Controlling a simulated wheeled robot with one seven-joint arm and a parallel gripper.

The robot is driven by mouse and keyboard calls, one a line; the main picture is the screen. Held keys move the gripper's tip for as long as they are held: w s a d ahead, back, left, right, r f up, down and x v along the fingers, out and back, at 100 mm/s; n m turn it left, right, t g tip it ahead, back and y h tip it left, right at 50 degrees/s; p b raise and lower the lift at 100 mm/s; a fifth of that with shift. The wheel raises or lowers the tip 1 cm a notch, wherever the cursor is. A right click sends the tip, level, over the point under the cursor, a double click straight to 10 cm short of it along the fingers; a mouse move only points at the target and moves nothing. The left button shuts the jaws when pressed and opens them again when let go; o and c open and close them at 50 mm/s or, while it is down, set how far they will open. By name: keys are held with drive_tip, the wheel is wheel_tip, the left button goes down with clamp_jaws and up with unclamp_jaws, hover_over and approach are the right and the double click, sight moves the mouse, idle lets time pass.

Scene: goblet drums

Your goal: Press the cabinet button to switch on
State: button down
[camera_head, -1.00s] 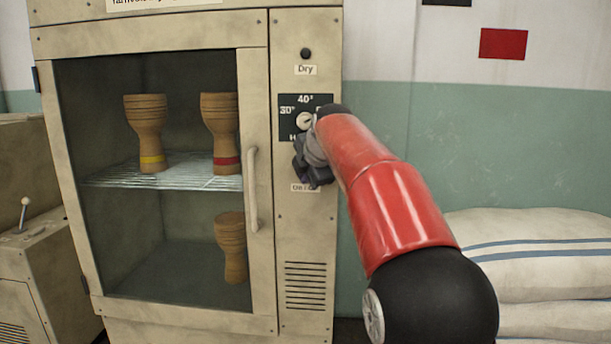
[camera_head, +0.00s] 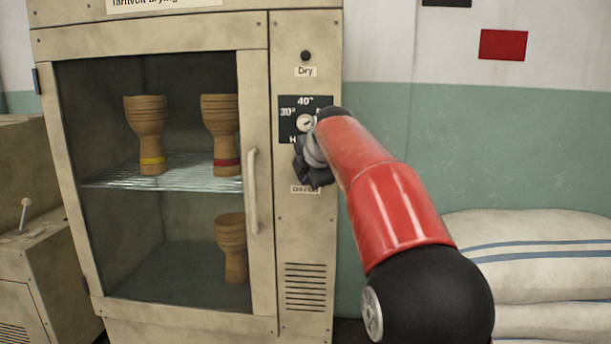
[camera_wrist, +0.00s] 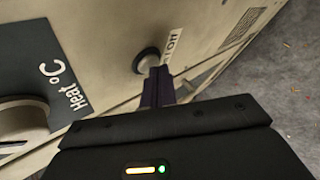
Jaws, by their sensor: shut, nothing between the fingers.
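The drying cabinet (camera_head: 262,60) stands with its control panel on the right side. The On/Off label (camera_head: 305,189) shows just below my gripper (camera_head: 303,180) in the head view, and the button there is hidden behind it. In the wrist view the round dark button (camera_wrist: 147,61) sits beside its label (camera_wrist: 172,45). My shut, empty gripper also shows in the wrist view (camera_wrist: 157,72), its fingertips at the button's edge. I cannot tell for sure whether they touch it.
A temperature dial (camera_head: 305,122) is just above my gripper, with a small dark knob (camera_head: 306,55) marked Dry higher up. The cabinet door handle (camera_head: 252,190) is to the left. Goblet drums (camera_head: 148,130) stand behind the glass. Stacked sacks (camera_head: 540,250) lie at right.

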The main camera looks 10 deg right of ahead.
drive_tip(key=shift+w, duration=0.15)
drive_tip(key=shift+s+b, duration=0.3)
drive_tip(key=shift+s, duration=0.15)
idle(0.3)
drive_tip(key=s+a+b, duration=0.2)
drive_tip(key=s+b, duration=0.1)
drive_tip(key=s, duration=0.2)
drive_tip(key=shift+s+b, duration=0.3)
drive_tip(key=shift+s, duration=0.05)
